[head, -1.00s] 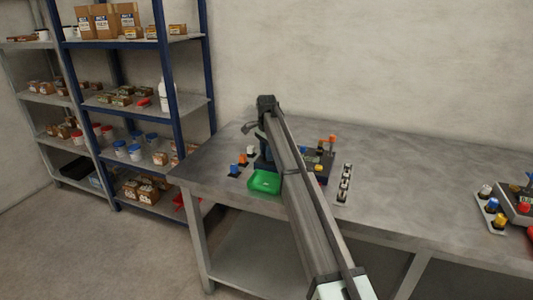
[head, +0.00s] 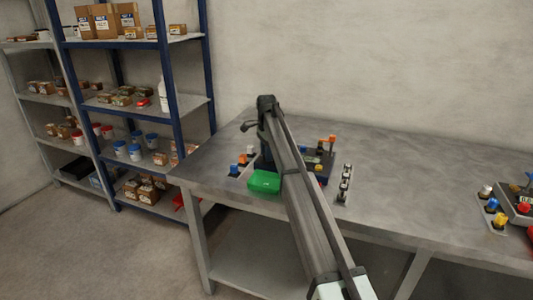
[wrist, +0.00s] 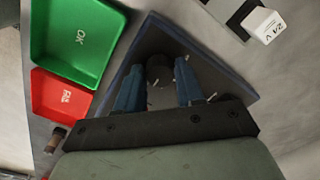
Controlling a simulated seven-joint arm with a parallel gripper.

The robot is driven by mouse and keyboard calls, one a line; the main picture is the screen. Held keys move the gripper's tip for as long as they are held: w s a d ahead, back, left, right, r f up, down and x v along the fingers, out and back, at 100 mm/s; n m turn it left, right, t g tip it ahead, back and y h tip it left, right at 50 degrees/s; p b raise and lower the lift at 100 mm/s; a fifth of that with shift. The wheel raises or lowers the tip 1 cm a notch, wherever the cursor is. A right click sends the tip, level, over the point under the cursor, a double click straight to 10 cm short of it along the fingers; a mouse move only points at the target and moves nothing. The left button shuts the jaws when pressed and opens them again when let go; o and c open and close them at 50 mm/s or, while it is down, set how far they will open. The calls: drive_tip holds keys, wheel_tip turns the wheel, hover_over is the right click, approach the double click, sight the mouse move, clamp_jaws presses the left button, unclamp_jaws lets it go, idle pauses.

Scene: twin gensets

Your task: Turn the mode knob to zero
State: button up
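In the wrist view a dark round knob (wrist: 159,65) stands on a dark, blue-edged panel (wrist: 205,50). It appears to be the mode knob; its markings and pointer cannot be read. My gripper (wrist: 159,78) is open, with its two blue fingers spread on the left and right of the knob's near side. A gap shows between the fingers, and I cannot tell whether either touches the knob. In the head view the blue device (head: 318,158) is partly behind my arm, and the knob and fingers are hidden.
A green tray marked OK (wrist: 75,40) and a red tray (wrist: 62,95) lie left of the panel. A white 24 V block (wrist: 264,24) is at upper right. Another device (head: 522,205) stands at the workbench's right. The bench middle (head: 420,180) is clear.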

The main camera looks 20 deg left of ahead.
drive_tip(key=o, duration=0.3)
drive_tip(key=shift+o, duration=0.2)
drive_tip(key=shift+r, duration=0.15)
wheel_tip(320, 180, up, 14)
drive_tip(key=shift+f, duration=0.2)
idle(0.5)
